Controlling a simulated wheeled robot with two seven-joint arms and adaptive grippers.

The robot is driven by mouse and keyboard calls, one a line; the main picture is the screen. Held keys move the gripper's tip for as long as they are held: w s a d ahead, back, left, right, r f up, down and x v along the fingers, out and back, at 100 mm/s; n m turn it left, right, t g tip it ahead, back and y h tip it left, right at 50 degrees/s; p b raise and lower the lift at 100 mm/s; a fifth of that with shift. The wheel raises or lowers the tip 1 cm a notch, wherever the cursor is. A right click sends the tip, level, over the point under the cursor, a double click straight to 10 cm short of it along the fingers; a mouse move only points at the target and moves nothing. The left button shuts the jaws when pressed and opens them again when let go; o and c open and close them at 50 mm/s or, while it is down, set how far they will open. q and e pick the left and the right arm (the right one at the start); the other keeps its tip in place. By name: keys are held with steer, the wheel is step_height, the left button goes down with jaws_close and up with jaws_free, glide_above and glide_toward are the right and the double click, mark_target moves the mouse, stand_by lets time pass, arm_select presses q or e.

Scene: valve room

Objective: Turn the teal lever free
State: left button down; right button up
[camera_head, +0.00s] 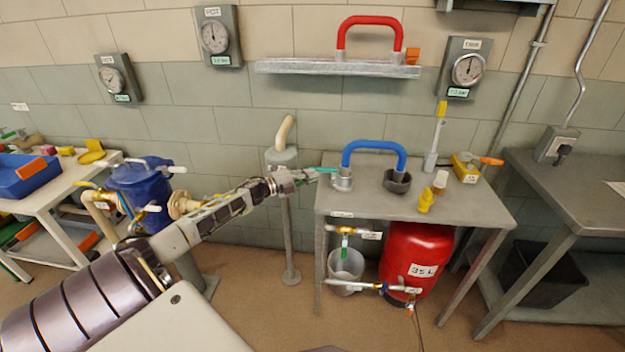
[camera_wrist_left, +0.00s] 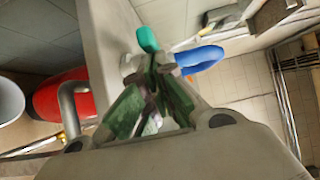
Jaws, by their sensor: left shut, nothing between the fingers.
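The teal lever (camera_head: 327,169) shows as a short teal bar at the left edge of the grey metal table, beside the silver fitting (camera_head: 342,181) under the blue hose's left end. My left gripper (camera_head: 309,175) reaches in from the left, its tips right at the lever's left end. In the left wrist view, the teal lever (camera_wrist_left: 147,38) stands just beyond the fingertips (camera_wrist_left: 160,62). The fingers are shut with nothing between them. I cannot tell whether they touch the lever. My right gripper is in neither view.
The blue hose (camera_head: 375,146) arches to a dark grey cup (camera_head: 397,182) on the table (camera_head: 450,212). A yellow-topped post (camera_head: 436,140) stands behind. A red cylinder (camera_head: 412,262) and a bucket (camera_head: 345,268) are below. A grey post (camera_head: 286,225) stands close to my left arm.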

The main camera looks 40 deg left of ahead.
arm_select(q)
steer(key=shift+w+a+r, duration=0.1)
steer(key=shift+a, duration=0.15)
steer(key=shift+a+r, duration=0.15)
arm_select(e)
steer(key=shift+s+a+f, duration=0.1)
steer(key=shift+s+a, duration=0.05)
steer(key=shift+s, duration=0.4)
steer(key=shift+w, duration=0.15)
